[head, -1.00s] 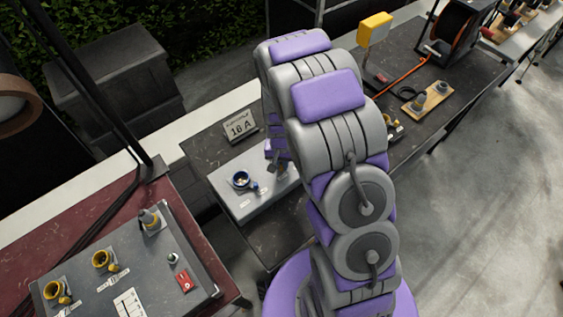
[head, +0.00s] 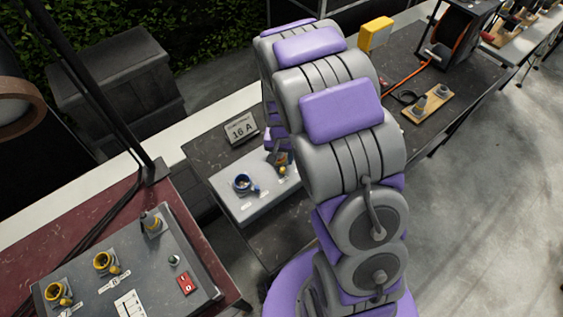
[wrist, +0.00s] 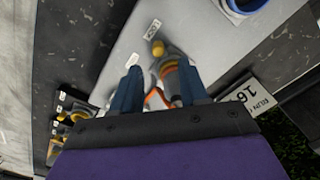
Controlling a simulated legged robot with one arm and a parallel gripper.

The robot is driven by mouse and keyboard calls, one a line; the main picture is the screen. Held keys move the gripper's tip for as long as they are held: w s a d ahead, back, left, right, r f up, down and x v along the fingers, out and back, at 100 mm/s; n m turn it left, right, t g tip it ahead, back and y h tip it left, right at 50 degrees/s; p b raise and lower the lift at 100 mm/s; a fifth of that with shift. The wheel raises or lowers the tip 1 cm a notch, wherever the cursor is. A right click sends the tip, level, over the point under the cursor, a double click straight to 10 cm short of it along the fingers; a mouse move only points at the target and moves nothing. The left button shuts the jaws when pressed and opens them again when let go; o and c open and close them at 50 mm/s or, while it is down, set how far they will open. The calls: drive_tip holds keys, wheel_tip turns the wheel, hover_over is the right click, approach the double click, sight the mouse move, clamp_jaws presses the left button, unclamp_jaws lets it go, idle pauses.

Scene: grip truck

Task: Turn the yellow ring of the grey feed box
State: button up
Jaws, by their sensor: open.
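The light grey box (head: 232,205) stands on the dark bench left of my arm, and its top fills much of the wrist view (wrist: 120,60). A fitting with a yellow-orange ring (wrist: 168,68) and a yellow knob (wrist: 157,47) beside it sit on that top; the yellow part (head: 282,171) shows just below my gripper in the head view. My gripper (wrist: 159,67) is open, its two blue fingers pointing at the fitting. The fitting shows between them, nearer the right finger, which hides part of it. I cannot tell if they touch.
A blue socket (head: 242,183) is on the same box. A "16 A" sign (head: 240,129) stands behind it. A darker grey box (head: 190,235) with yellow sockets and a red switch (head: 186,283) is at left. A plank with plugs (head: 428,104) lies on the right bench.

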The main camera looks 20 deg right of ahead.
sight(282, 168)
wheel_tip(282, 168, up, 11)
drive_tip(key=shift+p, duration=0.35)
drive_tip(key=s+r+n+g+b, duration=0.1)
drive_tip(key=s+r+n+b, duration=0.1)
drive_tip(key=s, duration=1.3)
drive_tip(key=s+r+n+b, duration=0.2)
drive_tip(key=s+r+b, duration=0.1)
drive_tip(key=s, duration=1.2)
drive_tip(key=shift+d+r+g, duration=0.15)
drive_tip(key=shift+r+g, duration=0.25)
